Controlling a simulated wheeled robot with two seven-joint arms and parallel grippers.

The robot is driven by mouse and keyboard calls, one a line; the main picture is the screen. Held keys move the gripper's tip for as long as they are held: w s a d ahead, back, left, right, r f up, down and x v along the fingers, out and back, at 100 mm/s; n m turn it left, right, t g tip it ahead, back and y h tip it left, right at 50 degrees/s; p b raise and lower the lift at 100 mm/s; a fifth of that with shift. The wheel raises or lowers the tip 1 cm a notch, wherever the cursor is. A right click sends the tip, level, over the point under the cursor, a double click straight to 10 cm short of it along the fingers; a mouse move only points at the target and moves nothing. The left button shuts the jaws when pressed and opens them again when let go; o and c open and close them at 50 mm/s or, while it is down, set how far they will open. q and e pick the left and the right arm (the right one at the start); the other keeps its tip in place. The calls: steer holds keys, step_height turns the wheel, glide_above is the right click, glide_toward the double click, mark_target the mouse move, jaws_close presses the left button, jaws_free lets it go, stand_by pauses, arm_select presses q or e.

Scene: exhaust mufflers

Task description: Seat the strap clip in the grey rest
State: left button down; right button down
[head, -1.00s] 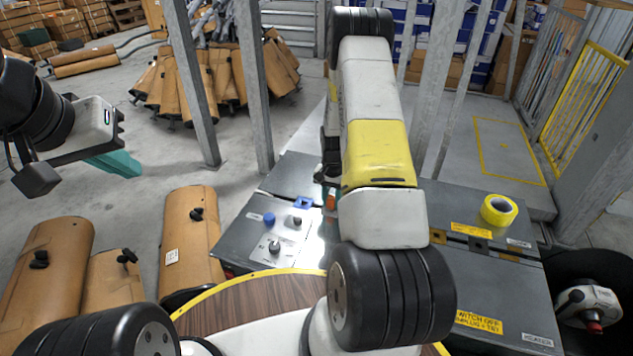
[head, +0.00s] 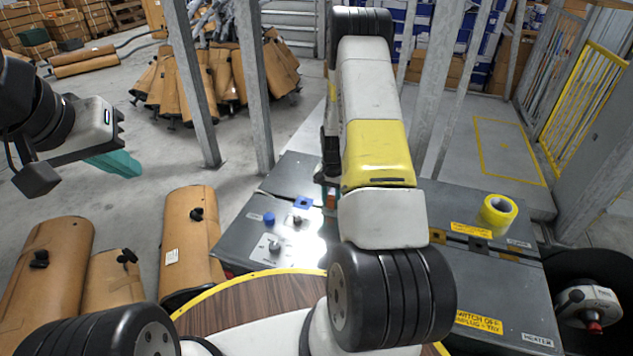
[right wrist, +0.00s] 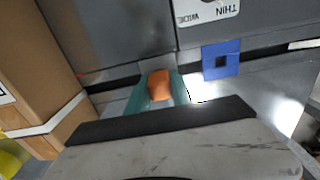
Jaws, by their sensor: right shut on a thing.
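My right gripper (right wrist: 160,88) is shut on an orange block, which I take to be the strap clip (right wrist: 159,84). The block sits between its teal fingers in the right wrist view, over the grey bench (right wrist: 115,50). In the head view my right arm hides most of this gripper, and only a small orange patch shows beside the arm. My left gripper (head: 115,163) hangs over the floor at the far left, away from the bench; its teal finger shows, but its opening does not. I cannot pick out the grey rest for certain; the arm covers part of the bench.
A blue square frame with a dark hole (right wrist: 220,60) lies right of the clip, near a WIDE/THIN label (right wrist: 207,12). A blue knob (head: 268,218) and a lever (head: 274,245) stand at the bench's left. Yellow tape (head: 496,215) stands at the right. Grey posts (head: 253,90) rise behind.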

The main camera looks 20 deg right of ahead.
mark_target(332, 197)
steer(key=shift+f, duration=0.45)
steer(key=c, duration=1.1)
jaws_free()
steer(key=shift+o, duration=0.2)
steer(key=shift+r, duration=0.1)
step_height(332, 197, up, 8)
steer(key=shift+f, duration=0.2)
